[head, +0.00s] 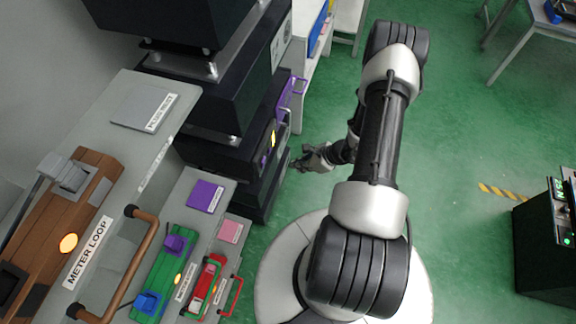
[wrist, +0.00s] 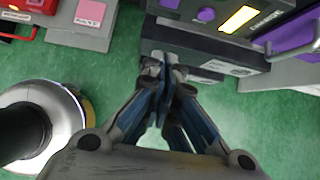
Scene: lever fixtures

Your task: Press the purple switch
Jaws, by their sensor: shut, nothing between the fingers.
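Several purple parts show, and I cannot tell which one is the purple switch. A purple block (head: 175,243) stands on a green plate beside a blue block, in the head view's lower left. A purple square pad (head: 205,195) lies on a grey top above it. A purple handle (head: 290,95) is on the dark stacked unit. In the wrist view, a round purple knob (wrist: 206,14) sits on a dark front next to a yellow light. My gripper (head: 300,163) is shut and empty, in front of the dark unit; its fingertips (wrist: 165,65) overlap a dark box's edge in the wrist view.
Dark stacked boxes (head: 235,85) stand left of my gripper. A grey bench (head: 150,160) carries a brown "METER LOOP" board (head: 75,190) and a copper-coloured rail. A red fixture (head: 207,285) sits lower. The green floor (head: 465,130) to the right is open, with a dark console (head: 545,245) at the edge.

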